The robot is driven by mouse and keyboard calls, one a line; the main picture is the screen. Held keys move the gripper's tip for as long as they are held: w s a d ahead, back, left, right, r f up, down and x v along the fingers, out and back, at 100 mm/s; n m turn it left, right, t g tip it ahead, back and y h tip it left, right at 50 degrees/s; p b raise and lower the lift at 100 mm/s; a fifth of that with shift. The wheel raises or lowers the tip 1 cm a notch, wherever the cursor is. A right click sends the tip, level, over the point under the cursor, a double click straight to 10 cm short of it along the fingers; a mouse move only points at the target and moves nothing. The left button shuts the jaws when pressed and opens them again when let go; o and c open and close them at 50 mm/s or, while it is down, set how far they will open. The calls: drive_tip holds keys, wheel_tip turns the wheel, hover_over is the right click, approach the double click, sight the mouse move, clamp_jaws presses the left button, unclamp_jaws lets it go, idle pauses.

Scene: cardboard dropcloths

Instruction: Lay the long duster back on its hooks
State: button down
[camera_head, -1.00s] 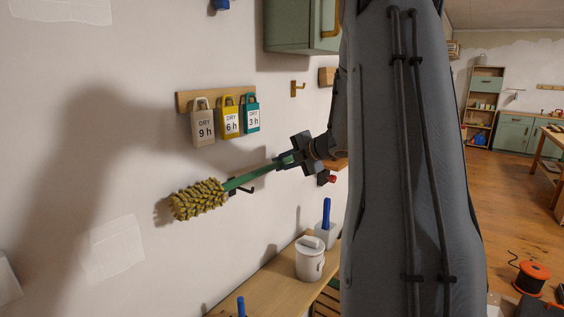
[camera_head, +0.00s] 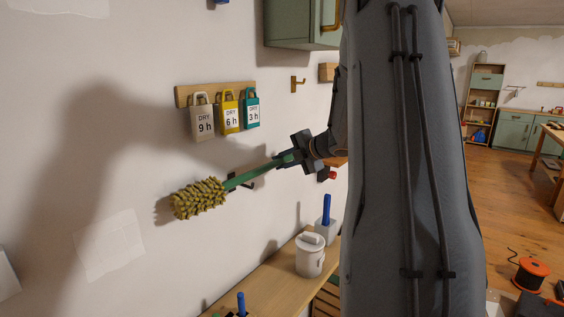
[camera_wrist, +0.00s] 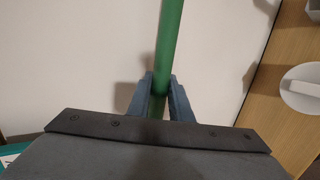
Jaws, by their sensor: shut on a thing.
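The long duster has a shaggy yellow-green head (camera_head: 200,198) and a green handle (camera_head: 250,176). It is held aslant in front of the white wall, head low at the left. My gripper (camera_head: 288,160) is shut on the handle's right part. In the wrist view, the handle (camera_wrist: 170,40) runs up from between my gripper's fingers (camera_wrist: 159,92). A dark wall hook (camera_head: 246,184) shows just behind and below the handle; I cannot tell whether they touch. A second hook is not clearly seen; my gripper and arm cover the wall at right.
Three "DRY" tags (camera_head: 229,112) hang on a wooden rail above the duster. Below, a wooden bench (camera_head: 262,276) carries a white lidded pot (camera_head: 310,256) and a blue-handled tool (camera_head: 326,209). A green cabinet (camera_head: 292,24) is above. A small red-tipped thing (camera_head: 332,174) is near my gripper.

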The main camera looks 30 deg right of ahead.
drive_tip(key=shift+f, duration=0.35)
drive_tip(key=c, duration=1.5)
unclamp_jaws()
drive_tip(key=shift+c, duration=0.2)
drive_tip(key=shift+o, duration=0.5)
drive_tip(key=o, duration=0.4)
drive_tip(key=p+v, duration=0.3)
drive_tip(key=v, duration=0.5)
drive_tip(key=shift+p, duration=0.3)
